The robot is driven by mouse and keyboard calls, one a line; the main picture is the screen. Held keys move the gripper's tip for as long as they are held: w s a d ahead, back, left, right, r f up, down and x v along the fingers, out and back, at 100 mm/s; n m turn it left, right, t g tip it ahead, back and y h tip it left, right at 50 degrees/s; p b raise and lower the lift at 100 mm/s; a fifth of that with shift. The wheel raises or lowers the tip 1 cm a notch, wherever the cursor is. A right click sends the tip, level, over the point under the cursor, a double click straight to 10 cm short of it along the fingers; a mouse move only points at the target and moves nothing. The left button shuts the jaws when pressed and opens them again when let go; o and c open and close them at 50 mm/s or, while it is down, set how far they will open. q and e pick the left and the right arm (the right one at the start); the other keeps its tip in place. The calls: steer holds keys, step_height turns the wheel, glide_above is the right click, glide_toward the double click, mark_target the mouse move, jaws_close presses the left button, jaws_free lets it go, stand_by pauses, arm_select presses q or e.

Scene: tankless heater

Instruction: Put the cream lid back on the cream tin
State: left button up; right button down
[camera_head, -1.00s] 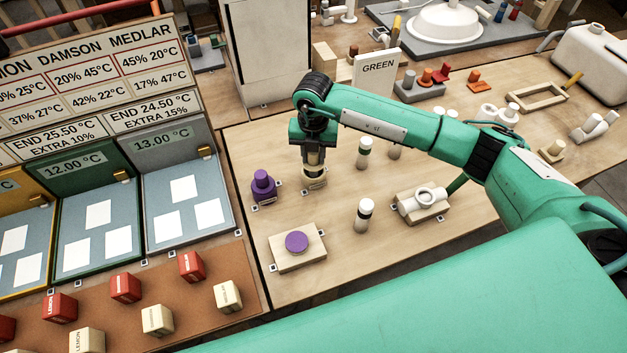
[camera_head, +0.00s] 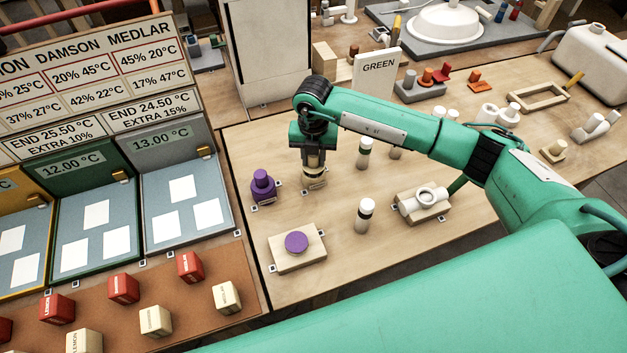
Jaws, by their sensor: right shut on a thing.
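My right gripper (camera_head: 314,163) points straight down over the wooden table, left of the middle of the head view. It is shut on a small cream piece, which looks like the cream lid; the fingers hide most of it. The cream tin (camera_head: 314,183) stands directly below, partly covered by the gripper. The lid and tin look in line, but I cannot tell whether they touch or whether the lid is seated. My left gripper is not in view.
A purple tin (camera_head: 262,188) stands close on the left. A purple lid (camera_head: 296,242) lies on a wooden block (camera_head: 310,252) nearer me. Pale cylinders with dark bands (camera_head: 364,215) and a white fitting on a wooden base (camera_head: 424,201) stand to the right. Bare table lies between.

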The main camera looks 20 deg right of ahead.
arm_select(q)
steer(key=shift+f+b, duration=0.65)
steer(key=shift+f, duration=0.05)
arm_select(e)
steer(key=shift+f, duration=0.95)
steer(key=c, duration=1)
jaws_free()
steer(key=shift+r, duration=0.1)
step_height(320, 180, up, 9)
steer(key=shift+f+b, duration=0.1)
steer(key=shift+b, duration=0.9)
step_height(320, 180, up, 4)
steer(key=shift+b, duration=0.3)
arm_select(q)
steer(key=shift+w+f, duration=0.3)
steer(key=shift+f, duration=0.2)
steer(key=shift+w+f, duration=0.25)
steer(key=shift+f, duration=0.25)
arm_select(e)
steer(key=shift+r, duration=0.45)
